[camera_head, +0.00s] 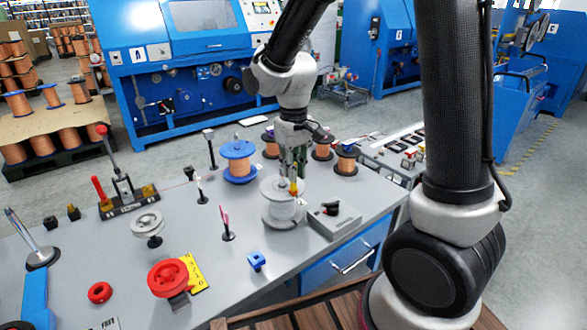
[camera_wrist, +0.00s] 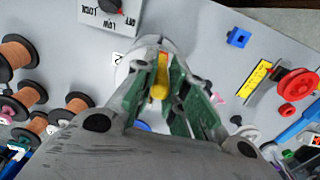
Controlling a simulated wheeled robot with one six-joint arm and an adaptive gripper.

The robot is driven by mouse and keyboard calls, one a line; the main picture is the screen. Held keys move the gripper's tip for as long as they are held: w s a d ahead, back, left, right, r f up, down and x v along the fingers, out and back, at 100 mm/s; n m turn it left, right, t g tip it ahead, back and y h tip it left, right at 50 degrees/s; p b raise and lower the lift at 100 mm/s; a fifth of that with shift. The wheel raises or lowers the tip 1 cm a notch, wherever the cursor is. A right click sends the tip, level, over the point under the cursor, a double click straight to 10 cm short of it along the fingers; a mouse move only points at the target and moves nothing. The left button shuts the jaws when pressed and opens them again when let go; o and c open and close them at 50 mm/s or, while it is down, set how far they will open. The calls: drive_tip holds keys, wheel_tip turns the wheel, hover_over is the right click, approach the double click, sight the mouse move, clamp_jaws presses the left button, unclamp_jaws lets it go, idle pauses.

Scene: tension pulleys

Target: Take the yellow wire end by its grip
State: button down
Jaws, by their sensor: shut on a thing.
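The yellow wire end's grip (camera_wrist: 161,80) stands between the green-padded fingers of my gripper (camera_wrist: 165,95) in the wrist view. In the head view the yellow and red grip (camera_head: 294,187) shows at the fingertips of my gripper (camera_head: 293,165). My gripper points down over the pale grey spool (camera_head: 283,217), which stands upright on the table. The jaws are closed on the grip. The wire itself is too small to make out, and the fingers hide part of the grip.
A blue-flanged copper spool (camera_head: 238,160) stands left of my gripper. A switch box (camera_head: 331,218) is close on the right. A red pulley (camera_head: 168,278), grey pulley (camera_head: 148,226) and pink-tipped post (camera_head: 227,224) stand on the grey table (camera_head: 215,270). Its front middle has free room.

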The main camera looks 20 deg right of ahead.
drive_tip(key=shift+r, duration=0.2)
drive_tip(key=shift+r, duration=0.4)
drive_tip(key=shift+r, duration=0.1)
idle(0.5)
drive_tip(key=shift+r, duration=0.65)
drive_tip(key=shift+r, duration=0.15)
drive_tip(key=shift+r, duration=0.55)
